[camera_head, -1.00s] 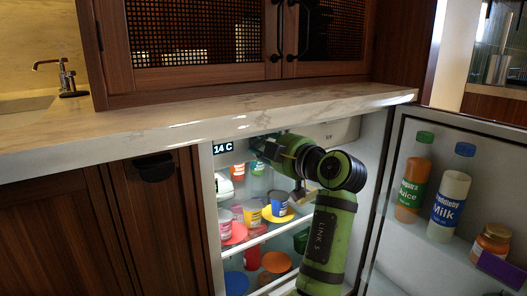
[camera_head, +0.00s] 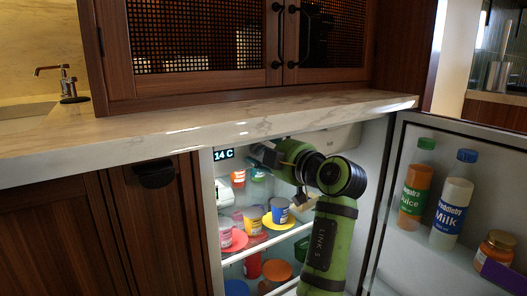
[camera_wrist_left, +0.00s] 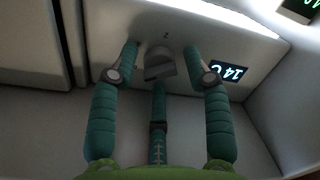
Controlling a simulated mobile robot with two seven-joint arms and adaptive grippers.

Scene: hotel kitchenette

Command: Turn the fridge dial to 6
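The fridge dial (camera_wrist_left: 160,64) is a small grey knob on the pale panel inside the fridge, seen in the left wrist view. My left gripper (camera_wrist_left: 158,62) has its green fingers spread on both sides of the dial, with a third finger below it. I cannot tell whether any finger touches it. My right gripper is not in view.
The fridge door (camera_head: 387,240) stands open at the right, holding a juice bottle (camera_head: 415,195), a milk bottle (camera_head: 452,200) and a jar (camera_head: 495,248). The marble countertop (camera_head: 150,132) runs above the fridge opening.

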